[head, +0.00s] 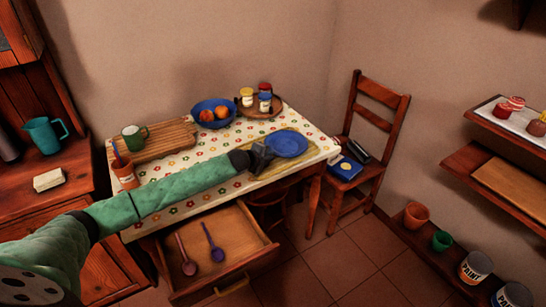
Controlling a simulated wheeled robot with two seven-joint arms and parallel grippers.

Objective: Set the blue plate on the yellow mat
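The blue plate (287,142) is at the right end of the table in the head view, over or on the yellow mat (309,153). Only parts of the mat show around the plate and my gripper. The plate looks about level; I cannot tell whether it rests on the mat or is just above it. My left gripper (264,156) is at the plate's left edge, its arm reaching across the table. Its fingers are dark and small, and I cannot tell whether they grip the rim. My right gripper is not in view.
Behind are a blue fruit bowl (212,113), a round tray (250,109) with jars, and a board (160,141) with a green mug (134,136). A drawer (235,244) with two spoons stands open below. A chair (365,150) holding books is to the right.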

